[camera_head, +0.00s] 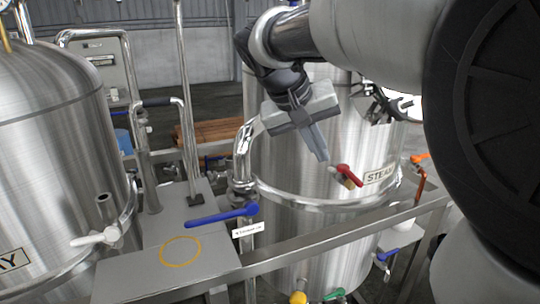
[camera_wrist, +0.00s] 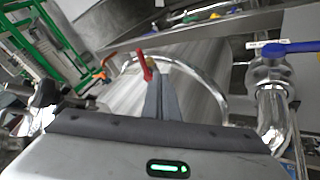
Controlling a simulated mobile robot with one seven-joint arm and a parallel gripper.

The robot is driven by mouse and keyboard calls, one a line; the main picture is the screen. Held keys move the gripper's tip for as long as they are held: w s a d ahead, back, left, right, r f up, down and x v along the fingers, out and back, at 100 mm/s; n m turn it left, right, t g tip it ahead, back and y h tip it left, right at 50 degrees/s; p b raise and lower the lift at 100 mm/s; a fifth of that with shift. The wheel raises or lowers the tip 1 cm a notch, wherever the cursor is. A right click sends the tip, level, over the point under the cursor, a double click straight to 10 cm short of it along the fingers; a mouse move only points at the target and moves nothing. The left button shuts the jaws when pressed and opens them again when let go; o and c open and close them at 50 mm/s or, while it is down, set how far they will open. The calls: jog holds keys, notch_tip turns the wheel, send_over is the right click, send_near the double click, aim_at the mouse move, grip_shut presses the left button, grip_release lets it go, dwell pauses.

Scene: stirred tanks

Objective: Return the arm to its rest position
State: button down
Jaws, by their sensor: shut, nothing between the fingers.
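My gripper (camera_head: 319,153) hangs from my arm in front of the right steel tank (camera_head: 280,170) in the head view. Its fingers are shut with nothing between them, and they point down and to the right. A red-handled valve (camera_head: 347,175) on that tank is just below and right of the fingertips, and I see a gap between them in the head view. In the wrist view, the shut fingers (camera_wrist: 162,95) point up the picture toward the red handle (camera_wrist: 143,66). From that angle I cannot tell how far apart they are.
A blue-handled valve (camera_head: 222,215) with a white tag stands on the pipe left of the tank. A steel rail (camera_head: 340,236) runs in front. Another tank (camera_head: 55,150) is at the left. A flat steel surface (camera_head: 125,275) bears a yellow ring.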

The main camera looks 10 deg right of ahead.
jog(key=s+a+f+n+t+y+p, duration=0.1)
jog(key=s+a+y+p, duration=0.2)
jog(key=s, duration=0.6)
jog(key=s+a+f+n+t+y+p, duration=0.1)
jog(key=s+a+n+y+p, duration=0.1)
jog(key=s, duration=0.7)
jog(key=a+y+p, duration=0.1)
jog(key=a+p, duration=0.1)
jog(key=shift+s+a+p, duration=0.2)
jog(key=shift+s+p, duration=0.05)
jog(key=shift+p, duration=0.05)
